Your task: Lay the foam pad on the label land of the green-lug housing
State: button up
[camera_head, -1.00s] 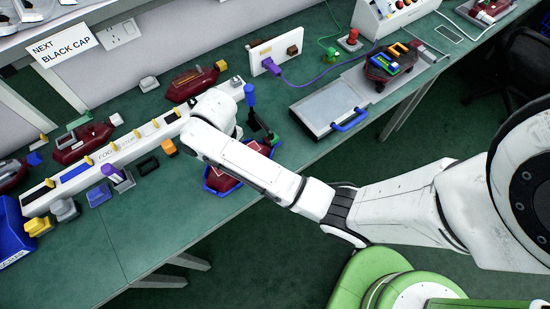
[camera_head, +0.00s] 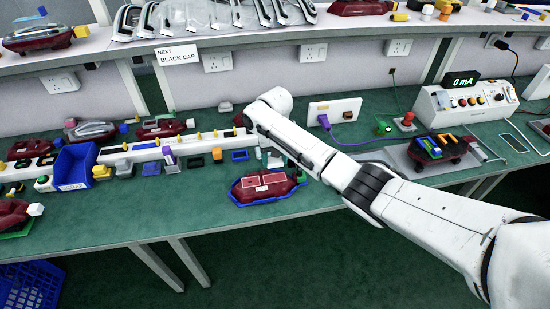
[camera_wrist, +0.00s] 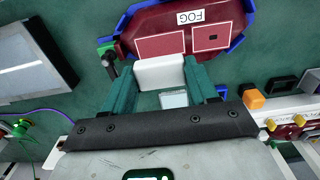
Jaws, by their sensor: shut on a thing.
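The dark red housing (camera_head: 268,188) sits in a blue cradle (camera_head: 236,201) near the table's front edge. In the wrist view the housing (camera_wrist: 180,18) bears a FOG label and two pinkish, white-outlined rectangular lands (camera_wrist: 160,46). A green lug (camera_wrist: 105,48) shows at its left end there. My gripper (camera_wrist: 160,74) is shut on a white block, which I take for the foam pad (camera_wrist: 160,70). The pad is between the teal fingers, just beside the housing's near edge in the picture; its height above the table is unclear. My arm hides most of the gripper in the head view.
A long white rack (camera_head: 140,155) with small coloured parts runs behind the housing. A blue bin (camera_head: 76,167) stands left. A white panel with a purple plug (camera_head: 323,121) and a meter box (camera_head: 465,104) are to the right. Bare green table lies left of the cradle.

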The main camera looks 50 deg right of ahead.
jog(key=shift+r+p, duration=0.1)
jog(key=shift+p, duration=0.35)
jog(key=b, duration=0.4)
send_over(275, 179)
jog(key=shift+w+f, duration=0.1)
jog(key=shift+f, duration=2.85)
jog(key=shift+f, duration=0.2)
jog(key=shift+f+b, duration=0.35)
jog(key=shift+f, duration=0.15)
jog(key=o, duration=1.2)
notch_tip(275, 179, up, 11)
jog(key=shift+f, duration=0.1)
